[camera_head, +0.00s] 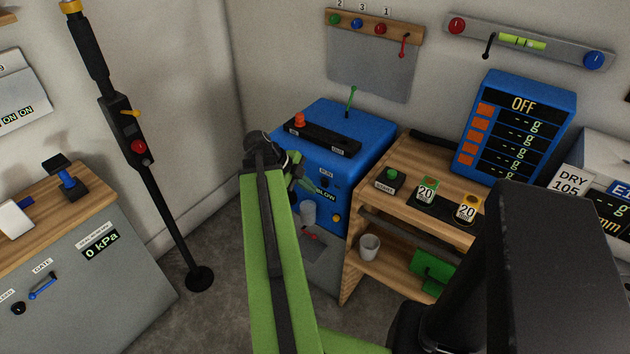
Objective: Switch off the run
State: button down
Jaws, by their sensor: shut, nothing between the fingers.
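A blue machine (362,130) stands in the corner, its front turned partly to me. On its top is a black slotted bar (322,138) with an orange knob (299,119) at its left end; the bar's small labels are too blurred to read. On the front, a small dark knob (324,183) sits below a label that looks like RUN, and a BLOW label (325,195) is lower. I cannot tell the dark knob's setting. My green arm reaches up in front of the machine. My gripper (303,183) is shut and empty close to the front panel, partly hidden by my arm.
A wooden bench (400,160) to the right holds a green button (393,174) and two tags marked 20. A blue display (520,125) reads OFF. A grey cup (369,246) is on the lower shelf. A black pole (165,205) stands left; floor between is clear.

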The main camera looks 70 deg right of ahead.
jog(key=a+f+p+v, duration=0.1)
jog(key=p+v, duration=0.6)
jog(key=v, duration=0.2)
jog(key=shift+w+a+r, duration=0.35)
jog(key=shift+w+a, duration=0.1)
